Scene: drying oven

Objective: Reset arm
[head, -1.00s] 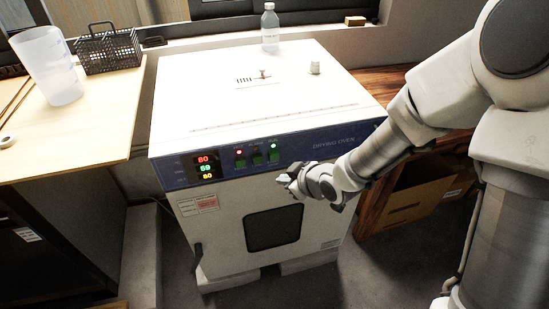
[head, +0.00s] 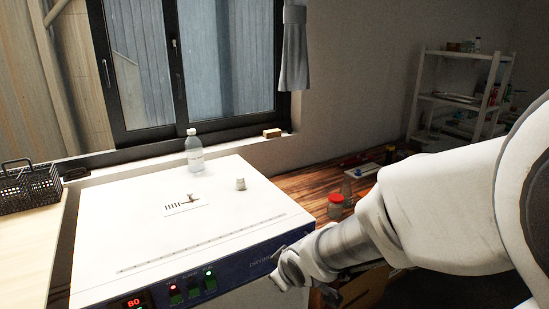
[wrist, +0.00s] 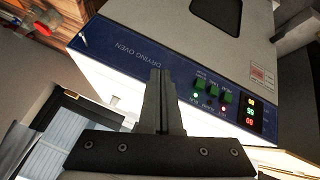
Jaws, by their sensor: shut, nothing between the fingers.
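My arm reaches in from the right in the head view, with my gripper (head: 284,272) in front of the right part of the drying oven's blue panel. In the wrist view my gripper (wrist: 160,72) has its two fingers together with nothing between them. The white drying oven (head: 130,240) stands below the window; its blue panel also shows in the wrist view (wrist: 135,55), with green switches (wrist: 212,92) and a lit red and green display (wrist: 250,112). The oven door's lower part is out of the head view.
A black wire basket (head: 30,188) is on the left table. A wooden bench (head: 310,180) with a red-lidded jar (head: 336,205) is behind my arm. A shelf (head: 455,95) stands at the back right.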

